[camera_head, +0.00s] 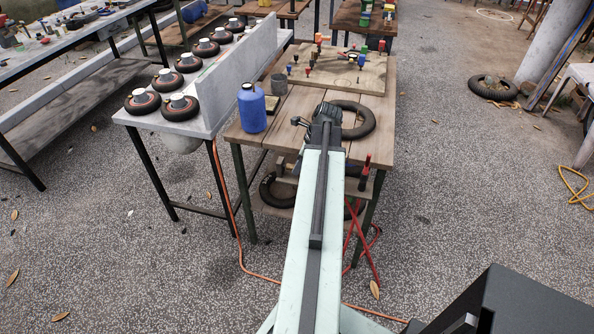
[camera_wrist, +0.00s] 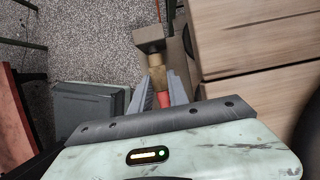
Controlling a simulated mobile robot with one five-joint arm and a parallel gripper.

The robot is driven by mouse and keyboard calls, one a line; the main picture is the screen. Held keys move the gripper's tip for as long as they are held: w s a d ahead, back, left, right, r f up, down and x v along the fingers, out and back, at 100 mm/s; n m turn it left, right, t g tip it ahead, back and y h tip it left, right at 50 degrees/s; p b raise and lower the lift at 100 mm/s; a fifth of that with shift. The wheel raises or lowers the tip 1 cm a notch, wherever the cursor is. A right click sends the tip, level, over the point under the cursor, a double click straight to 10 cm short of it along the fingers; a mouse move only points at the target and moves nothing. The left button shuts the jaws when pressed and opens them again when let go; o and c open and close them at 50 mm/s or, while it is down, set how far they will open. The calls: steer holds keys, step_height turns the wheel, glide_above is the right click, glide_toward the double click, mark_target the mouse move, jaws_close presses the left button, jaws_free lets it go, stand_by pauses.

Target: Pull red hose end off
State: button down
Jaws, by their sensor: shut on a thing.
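In the wrist view my gripper (camera_wrist: 158,92) has its two grey fingers on either side of a red hose end (camera_wrist: 164,98) and is shut on it. The red end meets a brass fitting (camera_wrist: 153,62), which runs up to a brownish block (camera_wrist: 149,38). I see no clear gap between the red end and the brass fitting. In the head view my arm reaches to the wooden workbench (camera_head: 285,140), and its dark end hides the fitting and the fingertips. Red hose (camera_head: 352,230) hangs in loops below the bench.
A blue jug (camera_head: 251,108) and a black tyre (camera_head: 368,124) sit on the bench. A red-handled clamp (camera_head: 366,165) is at its front edge. Wooden planks (camera_wrist: 250,45) lie close right of the fingers. An orange hose (camera_head: 236,215) runs down to the floor.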

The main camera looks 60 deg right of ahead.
steer(key=shift+s+d, duration=0.3)
steer(key=shift+s, duration=0.6)
steer(key=shift+s+d, duration=0.25)
steer(key=shift+s, duration=0.65)
steer(key=shift+s+d, duration=0.3)
steer(key=shift+s, duration=0.6)
step_height(320, 180, up, 5)
steer(key=p, duration=0.5)
step_height(320, 180, up, 8)
steer(key=p, duration=0.7)
steer(key=shift+f+p, duration=0.2)
steer(key=shift+p, duration=0.15)
